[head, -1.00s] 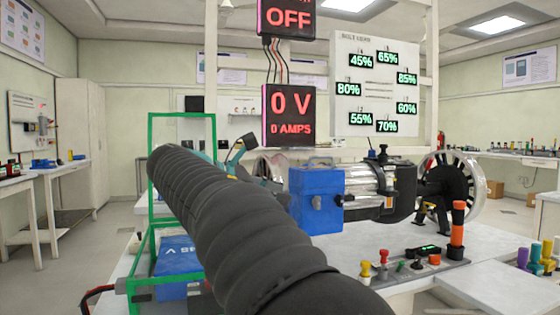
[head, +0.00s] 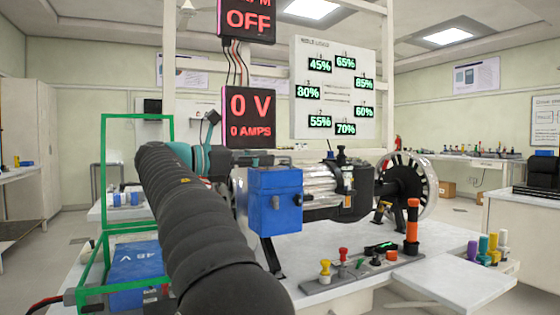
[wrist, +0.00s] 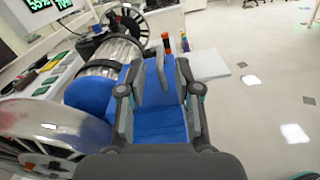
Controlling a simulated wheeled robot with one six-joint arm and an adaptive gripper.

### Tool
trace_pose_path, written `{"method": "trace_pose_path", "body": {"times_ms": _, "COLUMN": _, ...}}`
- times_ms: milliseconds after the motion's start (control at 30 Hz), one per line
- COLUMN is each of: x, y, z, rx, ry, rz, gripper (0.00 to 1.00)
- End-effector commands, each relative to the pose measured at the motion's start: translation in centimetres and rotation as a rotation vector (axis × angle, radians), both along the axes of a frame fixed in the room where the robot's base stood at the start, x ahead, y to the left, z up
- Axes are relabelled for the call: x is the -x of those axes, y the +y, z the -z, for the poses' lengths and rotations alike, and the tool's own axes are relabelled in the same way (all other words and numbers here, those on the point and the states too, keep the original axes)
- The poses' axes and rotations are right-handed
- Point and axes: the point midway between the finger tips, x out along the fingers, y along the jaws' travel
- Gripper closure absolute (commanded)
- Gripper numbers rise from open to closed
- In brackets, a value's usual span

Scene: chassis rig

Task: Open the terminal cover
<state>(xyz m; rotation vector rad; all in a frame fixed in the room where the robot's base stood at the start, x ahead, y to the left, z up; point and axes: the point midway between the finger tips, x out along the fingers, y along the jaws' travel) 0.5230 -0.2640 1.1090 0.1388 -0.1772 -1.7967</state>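The blue terminal box (head: 275,205) sits on the near end of a silver motor (head: 322,188) in the head view. Its lid (head: 275,178) lies closed on top as far as I can see. In the wrist view the blue box (wrist: 160,125) shows between the fingers of my gripper (wrist: 160,76). The two fingers are spread apart, one on each side of the blue surface. I cannot tell whether either finger touches it. In the head view my black arm reaches toward the motor's left, and my fingertips are hidden.
A green frame (head: 104,206) with a blue 48 V battery (head: 135,268) stands left. A control panel with coloured knobs (head: 343,254) and an orange-black post (head: 412,228) stand front right. The display reads OFF, 0 V (head: 249,112). A large wheel (head: 412,186) is behind the motor.

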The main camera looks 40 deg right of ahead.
Motion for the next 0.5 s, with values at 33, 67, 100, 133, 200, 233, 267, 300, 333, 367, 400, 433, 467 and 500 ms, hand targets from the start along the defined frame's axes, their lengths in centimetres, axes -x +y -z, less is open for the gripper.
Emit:
{"method": "trace_pose_path", "body": {"times_ms": 33, "x": 0.3, "y": -1.0, "z": 0.1, "rx": -0.001, "ry": 0.0, "rz": 0.003, "gripper": 0.67}}
{"method": "trace_pose_path", "body": {"times_ms": 67, "x": 0.4, "y": -1.5, "z": 0.1, "rx": -0.001, "ry": 0.0, "rz": 0.003, "gripper": 0.67}}
{"method": "trace_pose_path", "body": {"times_ms": 100, "x": 0.6, "y": -2.1, "z": 0.1, "rx": -0.001, "ry": -0.001, "rz": 0.004, "gripper": 0.67}}
{"method": "trace_pose_path", "body": {"times_ms": 133, "x": 0.7, "y": -2.5, "z": 0.1, "rx": 0.0, "ry": -0.001, "rz": 0.003, "gripper": 0.67}}
{"method": "trace_pose_path", "body": {"times_ms": 200, "x": 0.9, "y": -3.4, "z": 0.1, "rx": -0.002, "ry": 0.0, "rz": 0.003, "gripper": 0.67}}
{"method": "trace_pose_path", "body": {"times_ms": 233, "x": 0.9, "y": -3.7, "z": 0.1, "rx": -0.002, "ry": 0.0, "rz": 0.003, "gripper": 0.67}}
{"method": "trace_pose_path", "body": {"times_ms": 267, "x": 1.0, "y": -4.0, "z": 0.1, "rx": -0.001, "ry": 0.0, "rz": 0.001, "gripper": 0.67}}
{"method": "trace_pose_path", "body": {"times_ms": 300, "x": 1.0, "y": -4.3, "z": 0.0, "rx": -0.001, "ry": 0.0, "rz": 0.001, "gripper": 0.67}}
{"method": "trace_pose_path", "body": {"times_ms": 333, "x": 1.1, "y": -4.5, "z": 0.0, "rx": -0.001, "ry": 0.0, "rz": 0.001, "gripper": 0.67}}
{"method": "trace_pose_path", "body": {"times_ms": 367, "x": 1.1, "y": -4.7, "z": 0.0, "rx": -0.001, "ry": 0.0, "rz": 0.001, "gripper": 0.67}}
{"method": "trace_pose_path", "body": {"times_ms": 400, "x": 1.2, "y": -4.9, "z": 0.0, "rx": -0.001, "ry": 0.0, "rz": 0.001, "gripper": 0.67}}
{"method": "trace_pose_path", "body": {"times_ms": 433, "x": 1.2, "y": -5.0, "z": 0.0, "rx": -0.001, "ry": 0.0, "rz": 0.001, "gripper": 0.67}}
{"method": "trace_pose_path", "body": {"times_ms": 467, "x": 1.2, "y": -5.0, "z": 0.0, "rx": -0.001, "ry": 0.0, "rz": 0.0, "gripper": 0.67}}
{"method": "trace_pose_path", "body": {"times_ms": 500, "x": 1.2, "y": -5.1, "z": 0.0, "rx": -0.001, "ry": 0.0, "rz": 0.0, "gripper": 0.67}}
